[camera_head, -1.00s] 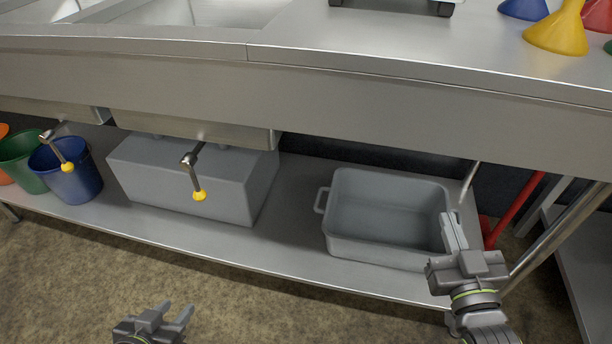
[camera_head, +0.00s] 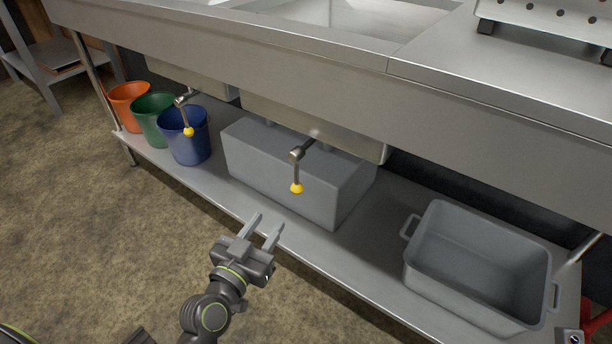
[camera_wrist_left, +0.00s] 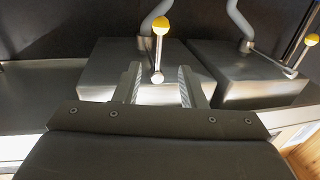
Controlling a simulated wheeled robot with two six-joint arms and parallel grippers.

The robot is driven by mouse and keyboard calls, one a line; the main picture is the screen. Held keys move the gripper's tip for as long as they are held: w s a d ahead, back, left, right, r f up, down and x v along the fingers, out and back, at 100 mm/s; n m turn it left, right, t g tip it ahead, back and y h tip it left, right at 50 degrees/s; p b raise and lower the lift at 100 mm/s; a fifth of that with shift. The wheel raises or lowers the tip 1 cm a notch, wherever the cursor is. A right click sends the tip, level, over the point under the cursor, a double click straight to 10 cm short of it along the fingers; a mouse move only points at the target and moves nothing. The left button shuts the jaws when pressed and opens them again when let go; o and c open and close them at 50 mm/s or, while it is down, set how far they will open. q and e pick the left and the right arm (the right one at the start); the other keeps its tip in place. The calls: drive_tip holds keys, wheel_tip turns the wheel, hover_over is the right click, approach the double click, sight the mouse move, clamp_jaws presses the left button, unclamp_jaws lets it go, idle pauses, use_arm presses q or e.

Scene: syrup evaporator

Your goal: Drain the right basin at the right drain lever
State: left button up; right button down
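The right drain lever (camera_head: 297,170) hangs down with a yellow ball at its end, below the right basin (camera_head: 350,18). A similar left lever (camera_head: 185,115) hangs to its left. My left gripper (camera_head: 265,223) is open and empty, below and left of the right lever's ball in the head view and apart from it. In the left wrist view, a yellow-balled lever (camera_wrist_left: 159,48) shows beyond and between the open fingers (camera_wrist_left: 159,82); another lever (camera_wrist_left: 303,52) is at the right edge. Only a small piece of my right gripper (camera_head: 570,338) shows at the bottom right corner; its fingers are hidden.
A grey box (camera_head: 290,175) stands on the lower shelf behind the right lever. Orange (camera_head: 128,103), green (camera_head: 152,118) and blue (camera_head: 190,140) buckets stand left of it. An open grey tub (camera_head: 465,290) is on the right. The floor in front is clear.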

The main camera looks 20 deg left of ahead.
sight(295, 184)
use_arm(q)
drive_tip(key=w, duration=0.5)
drive_tip(key=w+d, duration=0.1)
drive_tip(key=w, duration=0.5)
drive_tip(key=w+d, duration=0.1)
drive_tip(key=w, duration=0.4)
drive_tip(key=shift+w+d, duration=0.2)
drive_tip(key=shift+d, duration=0.05)
drive_tip(key=shift+c, duration=0.5)
clamp_jaws()
drive_tip(key=shift+f, duration=0.1)
